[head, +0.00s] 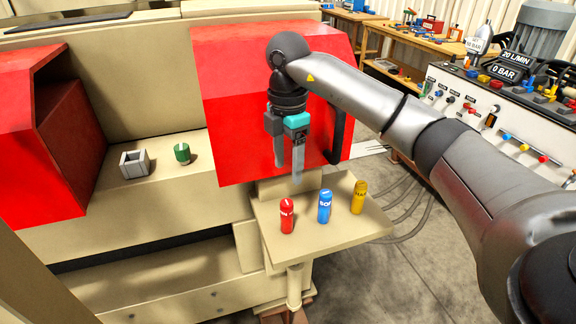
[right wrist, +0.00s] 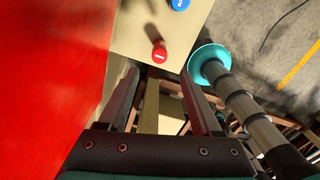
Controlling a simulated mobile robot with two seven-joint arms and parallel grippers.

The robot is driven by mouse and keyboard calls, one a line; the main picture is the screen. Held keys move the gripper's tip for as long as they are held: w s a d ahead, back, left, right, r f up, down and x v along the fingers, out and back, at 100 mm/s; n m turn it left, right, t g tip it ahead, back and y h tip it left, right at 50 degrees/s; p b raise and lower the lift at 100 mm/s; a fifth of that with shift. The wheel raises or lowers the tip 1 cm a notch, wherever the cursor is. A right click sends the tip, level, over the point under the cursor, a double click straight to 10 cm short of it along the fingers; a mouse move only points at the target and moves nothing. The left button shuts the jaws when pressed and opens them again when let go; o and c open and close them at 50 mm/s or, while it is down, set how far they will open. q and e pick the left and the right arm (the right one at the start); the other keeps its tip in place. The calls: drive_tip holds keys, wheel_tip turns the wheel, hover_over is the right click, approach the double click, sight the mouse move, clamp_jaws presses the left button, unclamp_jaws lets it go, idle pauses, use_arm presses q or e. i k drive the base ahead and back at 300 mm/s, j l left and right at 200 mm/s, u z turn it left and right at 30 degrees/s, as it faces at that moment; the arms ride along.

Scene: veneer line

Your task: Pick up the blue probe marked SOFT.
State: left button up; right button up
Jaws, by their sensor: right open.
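The blue probe (head: 324,206) stands upright on a small beige shelf (head: 270,228), between a red probe (head: 287,216) and a yellow probe (head: 359,197). White lettering on the blue one is partly legible. My right gripper (head: 290,177) is open and empty, fingers pointing down, above and behind the red and blue probes. In the right wrist view the blue probe (right wrist: 180,4) is at the top edge, partly cut off, and the red probe (right wrist: 159,54) is nearer, beyond the open fingers (right wrist: 160,85). My left gripper is not in view.
A red machine cover (head: 235,100) with a black handle stands directly behind the shelf. A grey square holder (head: 134,164) and a green cylinder (head: 182,153) sit on the machine ledge at left. A control panel (head: 470,105) with knobs stands at right.

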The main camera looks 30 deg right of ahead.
sight(324, 207)
drive_tip(key=z, duration=1.35)
